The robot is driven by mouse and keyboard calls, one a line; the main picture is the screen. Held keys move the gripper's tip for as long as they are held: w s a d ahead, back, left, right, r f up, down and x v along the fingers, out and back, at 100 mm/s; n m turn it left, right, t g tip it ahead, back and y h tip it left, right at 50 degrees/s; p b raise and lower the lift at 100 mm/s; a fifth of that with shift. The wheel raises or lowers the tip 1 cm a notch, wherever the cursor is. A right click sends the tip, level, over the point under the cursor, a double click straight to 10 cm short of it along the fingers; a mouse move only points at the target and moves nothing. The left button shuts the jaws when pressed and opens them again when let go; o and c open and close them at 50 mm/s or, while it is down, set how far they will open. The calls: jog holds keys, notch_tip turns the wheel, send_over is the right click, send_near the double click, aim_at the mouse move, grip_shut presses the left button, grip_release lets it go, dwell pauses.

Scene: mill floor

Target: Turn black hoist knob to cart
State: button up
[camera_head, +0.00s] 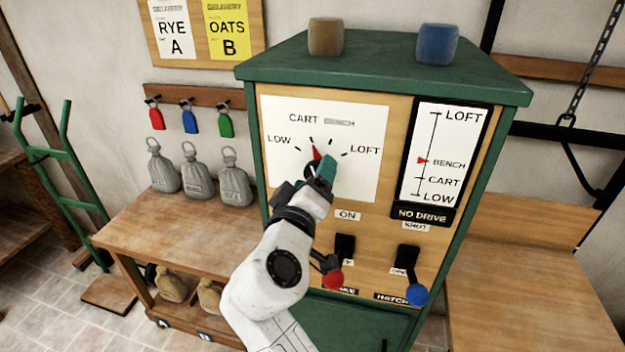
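The black hoist knob (311,171) sits on the white dial plate (365,115) of the green and wood cabinet. It is mostly hidden behind my gripper. Its red pointer (317,153) points up, near the CART tick and left of the BENCH tick. The dial reads LOW, CART, BENCH and LOFT from left to right. My gripper (322,172) is at the knob, with a teal finger on its right side. I cannot tell whether the fingers are closed on it. The gauge (437,160) at right has its red marker at BENCH, above a NO DRIVE sign.
Below the dial are a red-knobbed lever (332,279) and a blue-knobbed lever (417,294). A brown block (325,37) and a blue block (437,44) sit on the cabinet top. Grey weights (198,175) stand on the left wooden bench (150,235).

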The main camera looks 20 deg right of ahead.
jog(key=shift+s, duration=0.1)
jog(key=b+v, duration=0.3)
jog(key=v, duration=0.7)
jog(key=shift+s+a, duration=0.25)
